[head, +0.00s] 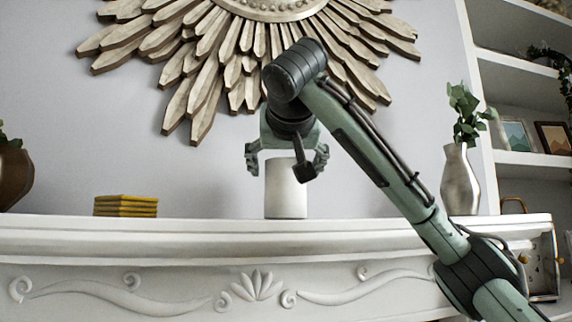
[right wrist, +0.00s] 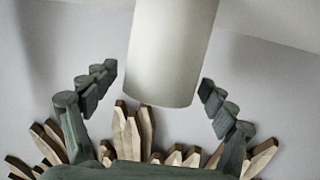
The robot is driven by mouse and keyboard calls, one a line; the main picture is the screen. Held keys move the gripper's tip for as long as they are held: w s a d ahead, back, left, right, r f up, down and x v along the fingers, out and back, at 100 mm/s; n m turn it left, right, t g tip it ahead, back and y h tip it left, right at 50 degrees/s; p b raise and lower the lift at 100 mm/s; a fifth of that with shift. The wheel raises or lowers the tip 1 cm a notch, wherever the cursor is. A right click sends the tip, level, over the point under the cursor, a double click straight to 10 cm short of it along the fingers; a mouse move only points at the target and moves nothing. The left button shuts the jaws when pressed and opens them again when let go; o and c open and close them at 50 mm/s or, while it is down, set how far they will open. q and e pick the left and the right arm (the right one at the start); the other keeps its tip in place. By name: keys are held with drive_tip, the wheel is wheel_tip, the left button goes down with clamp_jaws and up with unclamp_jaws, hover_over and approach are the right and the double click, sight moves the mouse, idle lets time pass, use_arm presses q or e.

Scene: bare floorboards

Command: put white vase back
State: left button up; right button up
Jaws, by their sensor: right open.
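The white vase (head: 286,193) is a plain, pale cylinder standing upright on the white mantel shelf (head: 180,226), near its middle. It also shows in the right wrist view (right wrist: 170,55), between and beyond the fingertips. My right gripper (head: 288,165) is just above the vase in the head view, its fingers spread on either side of the vase's top. In the right wrist view my right gripper (right wrist: 155,88) is open, with a gap between each finger and the vase. The vase's upper part is partly hidden by the gripper in the head view. My left gripper is out of view.
A stack of yellow books (head: 126,206) and a brown pot (head: 14,175) stand to the left on the mantel. A silver vase with a plant (head: 460,182) stands at the right, beyond my right arm. A wooden sunburst ornament (head: 240,60) hangs on the wall behind the gripper.

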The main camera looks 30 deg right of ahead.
drive_tip(key=shift+r, duration=0.15)
drive_tip(key=shift+v, duration=0.85)
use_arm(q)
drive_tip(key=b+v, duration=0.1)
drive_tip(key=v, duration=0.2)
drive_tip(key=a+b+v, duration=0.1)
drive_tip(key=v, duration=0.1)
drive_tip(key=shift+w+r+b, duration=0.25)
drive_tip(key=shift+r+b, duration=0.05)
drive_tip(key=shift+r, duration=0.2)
use_arm(e)
drive_tip(key=v, duration=1)
drive_tip(key=shift+s, duration=0.1)
